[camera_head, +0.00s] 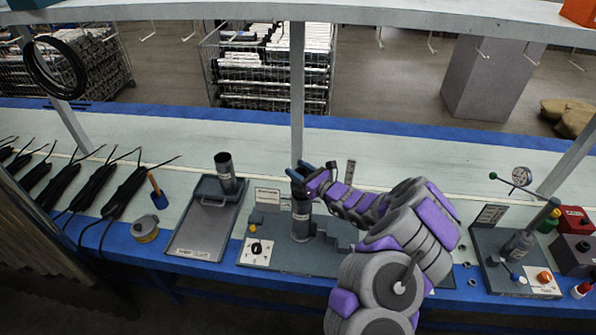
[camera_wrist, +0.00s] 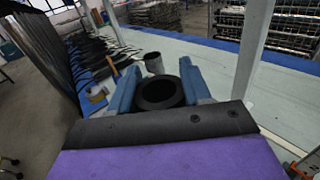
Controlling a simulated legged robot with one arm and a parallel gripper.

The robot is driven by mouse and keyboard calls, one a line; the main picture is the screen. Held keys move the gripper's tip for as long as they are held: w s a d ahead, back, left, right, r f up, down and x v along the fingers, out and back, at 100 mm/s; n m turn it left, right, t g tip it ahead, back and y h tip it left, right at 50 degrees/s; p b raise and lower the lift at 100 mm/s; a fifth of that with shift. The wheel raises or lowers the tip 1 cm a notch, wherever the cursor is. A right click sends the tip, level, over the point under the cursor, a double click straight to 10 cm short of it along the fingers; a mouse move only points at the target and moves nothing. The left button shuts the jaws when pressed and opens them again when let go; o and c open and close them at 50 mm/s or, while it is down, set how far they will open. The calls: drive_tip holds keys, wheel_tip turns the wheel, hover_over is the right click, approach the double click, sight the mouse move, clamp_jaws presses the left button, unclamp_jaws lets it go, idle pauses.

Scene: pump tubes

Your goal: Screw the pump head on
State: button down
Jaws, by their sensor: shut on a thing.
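A grey metal tube (camera_head: 301,222) stands upright in the fixture (camera_head: 271,256) on the bench, left of my arm in the head view. My gripper (camera_head: 303,175) is at the top end of this tube. In the wrist view, the blue fingers of my gripper (camera_wrist: 158,82) are on both sides of a dark round part with an open top, which looks like the pump head (camera_wrist: 160,94). My gripper is shut on it. My fingers hide the joint between this part and the tube, so I cannot tell whether they touch.
A grey tray (camera_head: 203,232) with a dark upright cylinder (camera_head: 226,172) stands to the left. A shelf post (camera_head: 297,90) rises behind my gripper.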

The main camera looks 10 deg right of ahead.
drive_tip(key=shift+f+b, duration=0.65)
drive_tip(key=shift+f, duration=0.35)
idle(0.3)
drive_tip(key=shift+c, duration=2.2)
unclamp_jaws()
drive_tip(key=shift+d, duration=0.1)
drive_tip(key=p+v, duration=0.4)
drive_tip(key=v, duration=1.3)
drive_tip(key=shift+s, duration=0.15)
drive_tip(key=shift+r, duration=0.1)
